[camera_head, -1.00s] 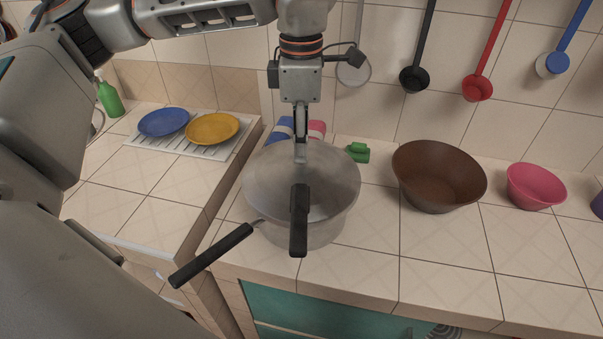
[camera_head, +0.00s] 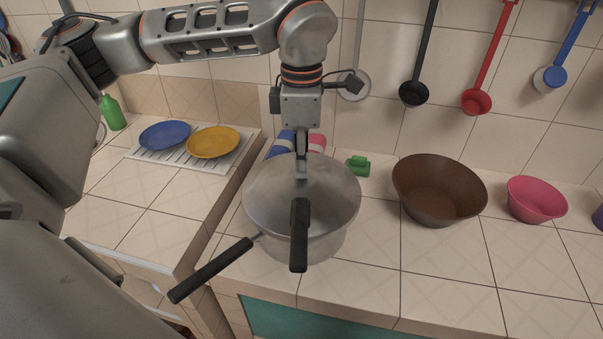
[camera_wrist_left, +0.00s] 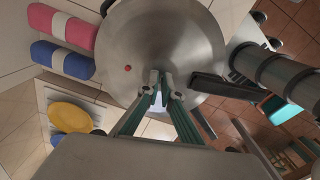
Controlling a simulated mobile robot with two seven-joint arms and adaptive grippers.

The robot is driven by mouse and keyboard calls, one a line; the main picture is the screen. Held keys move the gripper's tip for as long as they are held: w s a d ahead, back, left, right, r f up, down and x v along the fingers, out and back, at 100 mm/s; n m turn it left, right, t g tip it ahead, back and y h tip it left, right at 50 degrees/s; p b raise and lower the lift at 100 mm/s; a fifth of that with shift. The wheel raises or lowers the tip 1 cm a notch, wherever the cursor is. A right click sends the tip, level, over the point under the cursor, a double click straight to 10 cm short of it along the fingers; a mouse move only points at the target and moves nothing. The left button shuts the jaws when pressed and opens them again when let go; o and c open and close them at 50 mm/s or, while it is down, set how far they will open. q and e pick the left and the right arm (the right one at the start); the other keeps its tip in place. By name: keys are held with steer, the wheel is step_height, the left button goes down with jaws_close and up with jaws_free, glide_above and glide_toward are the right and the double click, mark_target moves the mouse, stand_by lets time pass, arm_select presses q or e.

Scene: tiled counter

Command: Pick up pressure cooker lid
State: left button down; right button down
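The pressure cooker lid (camera_head: 335,192) is a round grey metal disc lying on the grey pot (camera_head: 325,243), with a black handle (camera_head: 300,240) pointing toward me. The pot's own black handle (camera_head: 210,271) sticks out to the lower left. My left gripper (camera_head: 301,176) points down over the lid, behind the lid handle. In the left wrist view its fingertips (camera_wrist_left: 161,82) are close together in front of the lid (camera_wrist_left: 160,35), beside the black handle (camera_wrist_left: 220,91). Whether anything is between them, or whether they touch the lid, I cannot tell. My right gripper is not in view.
A brown bowl (camera_head: 438,195) and a pink bowl (camera_head: 537,200) stand to the right. A green object (camera_head: 358,166) and blue and pink rolls (camera_head: 316,144) lie behind the pot. Blue (camera_head: 164,135) and yellow plates (camera_head: 213,142) are at left. Ladles hang on the wall.

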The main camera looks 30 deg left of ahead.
arm_select(q)
step_height(320, 180, up, 20)
steer(key=p, duration=0.1)
stand_by(0.4)
